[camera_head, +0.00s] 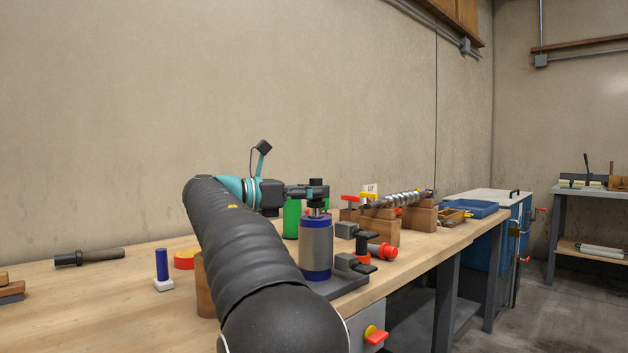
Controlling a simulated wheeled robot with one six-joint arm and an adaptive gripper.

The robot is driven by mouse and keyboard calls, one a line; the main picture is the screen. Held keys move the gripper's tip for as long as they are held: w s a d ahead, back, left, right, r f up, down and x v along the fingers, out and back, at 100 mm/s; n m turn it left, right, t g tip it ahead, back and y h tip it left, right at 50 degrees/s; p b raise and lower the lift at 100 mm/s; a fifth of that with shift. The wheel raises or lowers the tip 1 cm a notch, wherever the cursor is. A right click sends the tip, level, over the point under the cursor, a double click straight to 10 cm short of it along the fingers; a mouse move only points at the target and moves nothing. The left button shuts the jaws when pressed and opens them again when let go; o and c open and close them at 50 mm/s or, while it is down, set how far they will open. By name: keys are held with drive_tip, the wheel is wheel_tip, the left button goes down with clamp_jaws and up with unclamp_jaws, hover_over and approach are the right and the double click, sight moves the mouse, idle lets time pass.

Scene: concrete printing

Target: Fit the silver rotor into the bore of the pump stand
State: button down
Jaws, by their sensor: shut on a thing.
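The pump stand (316,247) is an upright grey cylinder with blue bands at top and bottom, on a dark base at the table's front edge. My gripper (319,191) lies level just above its top and is shut on the silver rotor (316,212). Only a short bit of the rotor shows between the jaws and the stand's upper band. It looks upright and roughly in line with the cylinder. The bore is hidden from this low view, so I cannot tell how deep the rotor sits.
A silver screw shaft (398,201) rests on wooden blocks (381,229) to the right. A green cylinder (291,219) stands behind the stand, and a red-ended part (383,251) lies beside it. A blue-handled stamp (162,266) and dark-handled tool (90,257) are at left.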

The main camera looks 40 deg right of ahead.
drive_tip(key=shift+r+g+p, duration=0.1)
drive_tip(key=shift+g+p, duration=0.2)
drive_tip(key=shift+p, duration=0.1)
drive_tip(key=shift+w+f+m+g+y, duration=0.1)
drive_tip(key=shift+f+m+g+y, duration=0.15)
drive_tip(key=shift+m+g+y, duration=0.85)
drive_tip(key=shift+m+g, duration=0.5)
drive_tip(key=shift+g, duration=0.4)
drive_tip(key=c, duration=0.9)
unclamp_jaws()
drive_tip(key=shift+o, duration=0.2)
